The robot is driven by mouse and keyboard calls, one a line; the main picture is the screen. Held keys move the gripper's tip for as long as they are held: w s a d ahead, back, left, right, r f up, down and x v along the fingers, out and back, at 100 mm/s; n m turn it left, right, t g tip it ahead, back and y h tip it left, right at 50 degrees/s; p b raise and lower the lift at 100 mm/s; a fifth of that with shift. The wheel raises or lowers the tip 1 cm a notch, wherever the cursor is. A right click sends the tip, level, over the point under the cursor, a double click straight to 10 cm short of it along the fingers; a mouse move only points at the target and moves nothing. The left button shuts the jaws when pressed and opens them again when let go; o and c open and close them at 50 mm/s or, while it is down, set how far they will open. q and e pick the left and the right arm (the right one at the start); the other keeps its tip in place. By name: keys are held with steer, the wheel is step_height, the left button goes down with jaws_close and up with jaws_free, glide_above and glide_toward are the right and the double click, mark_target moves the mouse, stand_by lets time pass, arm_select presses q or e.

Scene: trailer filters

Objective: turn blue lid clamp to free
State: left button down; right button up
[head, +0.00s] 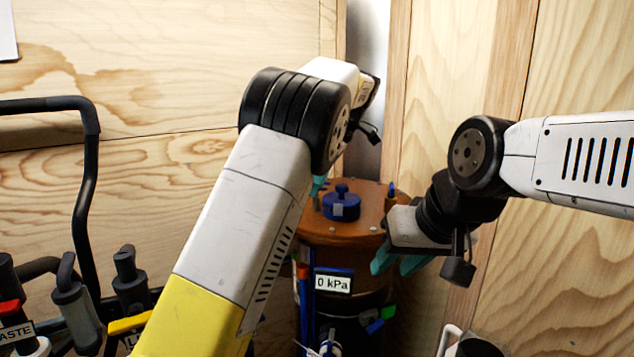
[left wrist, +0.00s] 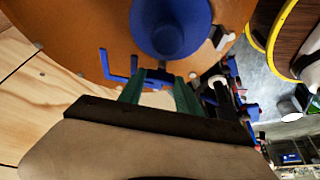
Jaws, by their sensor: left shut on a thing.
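The round orange-brown lid (head: 345,228) sits on a dark vessel and has a blue knob (head: 341,207) at its middle. In the left wrist view the lid (left wrist: 85,28) fills the top, with the blue knob (left wrist: 172,28) near. The blue lid clamp (left wrist: 117,68), a bent blue lever, is at the lid's rim. My left gripper (left wrist: 158,88) is shut on the clamp, its teal fingers on either side of it. In the head view my arm hides most of this gripper (head: 318,186) and the clamp. My right gripper (head: 400,264) hangs right of the vessel, teal fingers apart and empty.
A blue peg (head: 391,190) stands at the lid's right rim, close to my right gripper. Wooden walls close in behind. Black pipes (head: 85,190) and handles stand at left.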

arm_select(q)
steer(key=shift+w+n+g, duration=0.1)
steer(key=shift+n+g, duration=0.4)
steer(key=shift+n, duration=1.1)
steer(key=c, duration=0.8)
jaws_free()
steer(key=shift+c, duration=0.2)
steer(key=shift+r, duration=0.1)
steer(key=s+r, duration=0.2)
steer(key=s, duration=0.6)
steer(key=s+r, duration=0.3)
steer(key=s, duration=0.5)
steer(key=shift+a, duration=0.25)
